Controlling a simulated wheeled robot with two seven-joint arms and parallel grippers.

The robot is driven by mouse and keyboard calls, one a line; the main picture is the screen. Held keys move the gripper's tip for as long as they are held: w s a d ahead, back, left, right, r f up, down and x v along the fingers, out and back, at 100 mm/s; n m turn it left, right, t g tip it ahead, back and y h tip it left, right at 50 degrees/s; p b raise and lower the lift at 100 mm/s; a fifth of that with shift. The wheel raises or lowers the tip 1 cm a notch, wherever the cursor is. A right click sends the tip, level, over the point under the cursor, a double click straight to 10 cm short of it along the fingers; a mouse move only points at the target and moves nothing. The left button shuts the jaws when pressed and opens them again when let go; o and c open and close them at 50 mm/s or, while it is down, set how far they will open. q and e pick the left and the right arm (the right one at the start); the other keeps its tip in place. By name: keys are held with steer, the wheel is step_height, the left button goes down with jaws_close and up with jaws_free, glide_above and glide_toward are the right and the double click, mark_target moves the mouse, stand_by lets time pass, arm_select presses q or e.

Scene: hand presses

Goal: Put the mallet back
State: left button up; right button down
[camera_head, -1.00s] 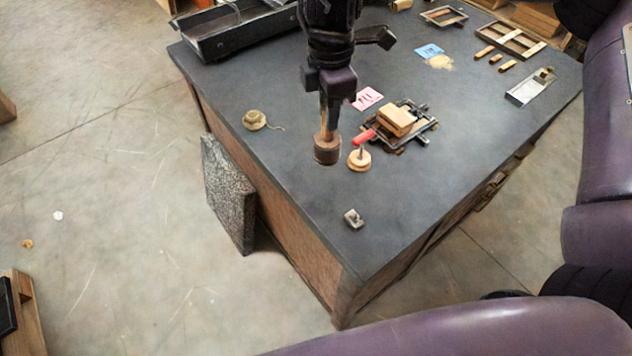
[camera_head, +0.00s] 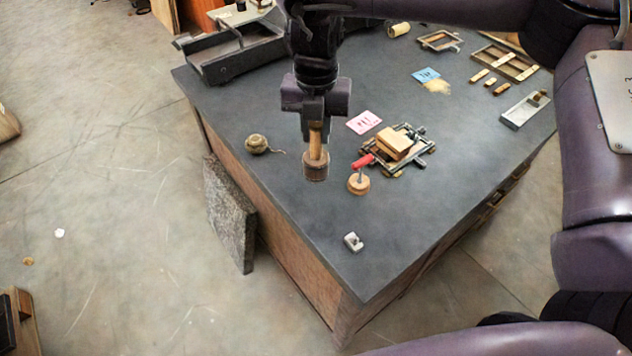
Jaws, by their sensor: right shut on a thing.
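My right gripper (camera_head: 316,118) points down over the table and is shut on the handle of the mallet (camera_head: 316,166). The mallet hangs upright, with a pale wooden handle and a brown cylindrical head at the bottom. I cannot tell whether the head touches the tabletop. My left gripper is not in view.
A black tray (camera_head: 235,57) stands behind left.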

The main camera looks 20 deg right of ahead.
mark_target(316, 175)
step_height(316, 175, down, 10)
steer(key=shift+f, duration=0.15)
step_height(316, 175, down, 3)
steer(key=shift+r, duration=0.1)
steer(key=shift+w+f, duration=0.1)
steer(key=shift+f, duration=0.35)
steer(key=shift+f, duration=0.2)
steer(key=c, duration=1.2)
jaws_free()
steer(key=shift+c, duration=0.2)
steer(key=shift+r, duration=0.45)
step_height(316, 175, up, 12)
steer(key=shift+f+b, duration=0.25)
steer(key=shift+b, duration=0.1)
